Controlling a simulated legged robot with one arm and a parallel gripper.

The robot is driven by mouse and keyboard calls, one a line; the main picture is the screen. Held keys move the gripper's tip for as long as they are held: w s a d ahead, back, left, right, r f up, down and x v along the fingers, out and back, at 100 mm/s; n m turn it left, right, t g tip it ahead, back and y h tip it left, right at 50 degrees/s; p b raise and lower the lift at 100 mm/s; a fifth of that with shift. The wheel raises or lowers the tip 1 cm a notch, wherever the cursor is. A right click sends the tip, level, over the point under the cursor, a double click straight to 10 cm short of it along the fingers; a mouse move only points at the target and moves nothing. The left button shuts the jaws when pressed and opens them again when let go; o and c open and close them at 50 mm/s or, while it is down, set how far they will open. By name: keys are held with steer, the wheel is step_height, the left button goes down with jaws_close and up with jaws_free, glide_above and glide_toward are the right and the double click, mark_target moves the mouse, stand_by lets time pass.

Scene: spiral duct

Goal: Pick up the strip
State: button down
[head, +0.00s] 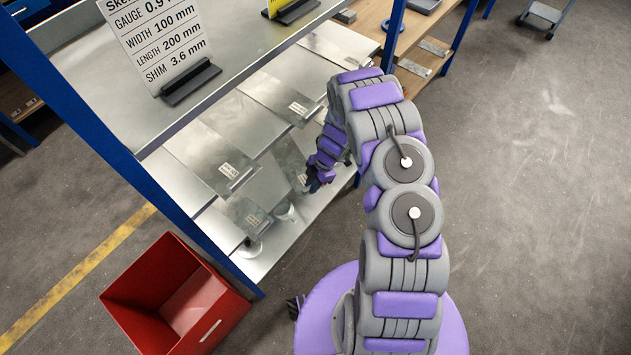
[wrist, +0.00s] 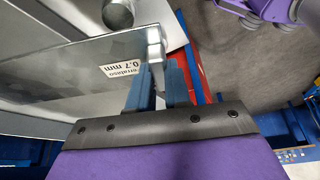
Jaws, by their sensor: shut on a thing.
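Several flat grey metal strips with small white labels lie on the lower shelf in the head view. My gripper (head: 315,184) reaches in over the shelf's front edge, at the labelled end of one strip (head: 290,160). In the wrist view the blue fingers of my gripper (wrist: 159,78) are shut on the edge of a shiny strip (wrist: 70,75). Its label reads 0.7 mm. The fingers hide part of its edge. I cannot tell whether the strip is clear of the shelf.
A sign (head: 155,40) on the upper shelf (head: 235,45) reads width 100 mm, length 200 mm, shim 3.6 mm. Blue posts (head: 75,85) frame the rack. A red bin (head: 232,312) stands on the floor at the lower left. The floor on the right is mostly clear.

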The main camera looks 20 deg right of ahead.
mark_target(306, 192)
steer(key=shift+s+a+p, duration=0.3)
steer(key=shift+s+a, duration=0.8)
steer(key=shift+a, duration=0.3)
steer(key=c, duration=1)
jaws_free()
steer(key=shift+d, duration=0.1)
steer(key=p+v, duration=0.3)
steer(key=v, duration=1.4)
steer(key=shift+d, duration=0.15)
steer(key=shift+w, duration=0.1)
